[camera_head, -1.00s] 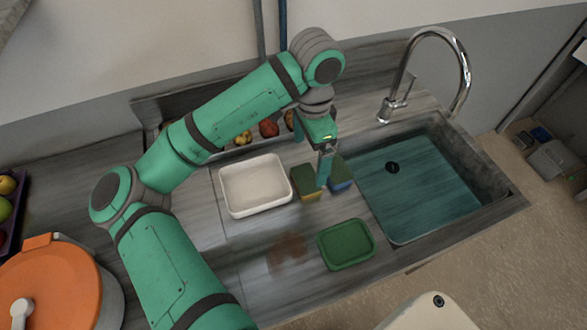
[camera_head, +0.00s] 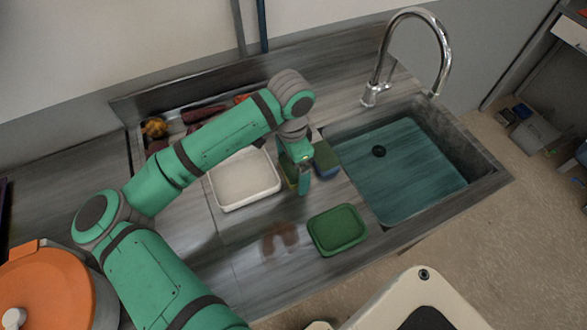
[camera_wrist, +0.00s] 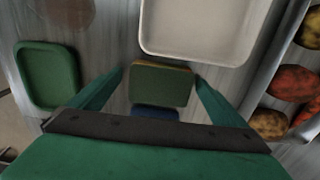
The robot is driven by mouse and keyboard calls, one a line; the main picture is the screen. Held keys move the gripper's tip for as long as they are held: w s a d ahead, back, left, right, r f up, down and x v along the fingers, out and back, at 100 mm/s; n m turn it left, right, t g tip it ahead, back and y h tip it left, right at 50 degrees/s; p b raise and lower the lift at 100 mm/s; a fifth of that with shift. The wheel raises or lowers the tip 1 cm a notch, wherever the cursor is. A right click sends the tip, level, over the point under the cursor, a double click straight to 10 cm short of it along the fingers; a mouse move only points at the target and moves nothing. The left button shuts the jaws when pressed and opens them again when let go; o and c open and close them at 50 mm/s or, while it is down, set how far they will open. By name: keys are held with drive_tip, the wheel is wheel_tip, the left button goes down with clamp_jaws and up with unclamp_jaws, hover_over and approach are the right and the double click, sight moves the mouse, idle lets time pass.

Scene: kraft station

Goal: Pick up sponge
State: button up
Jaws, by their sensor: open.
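A green sponge with a yellowish layer (camera_head: 290,180) sits on the counter between the white tray and the sink, partly hidden by my gripper in the head view. In the wrist view the green sponge (camera_wrist: 160,84) appears between my two fingers. A second sponge, with a blue part (camera_head: 328,168), is close beside it on the sink side. The blue part also shows in the wrist view (camera_wrist: 155,113), partly cut off by my gripper. My gripper (camera_wrist: 160,76) is open and empty above the sponges, pointing down. I cannot tell its exact height over them.
A white tray (camera_head: 245,180) is just left of the sponges, and a green tray (camera_head: 338,230) is in front. The sink (camera_head: 400,165) and tall faucet (camera_head: 375,90) are to the right. Fruit and vegetables (camera_head: 154,127) lie along the back. An orange-lidded pot (camera_head: 50,285) stands at left.

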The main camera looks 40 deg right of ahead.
sight(292, 168)
drive_tip(key=shift+f, duration=0.15)
drive_tip(key=c, duration=1.2)
drive_tip(key=shift+r, duration=0.55)
wheel_tip(292, 168, up, 2)
drive_tip(key=shift+r, duration=0.2)
drive_tip(key=s+r, duration=0.1)
drive_tip(key=s+a+r, duration=0.1)
drive_tip(key=r, duration=0.1)
drive_tip(key=s+a+r, duration=0.1)
drive_tip(key=s+r, duration=0.1)
drive_tip(key=shift+r, duration=0.15)
drive_tip(key=s+a+r, duration=0.4)
drive_tip(key=s, duration=0.4)
drive_tip(key=shift+s+r, duration=0.15)
drive_tip(key=shift+s, duration=0.2)
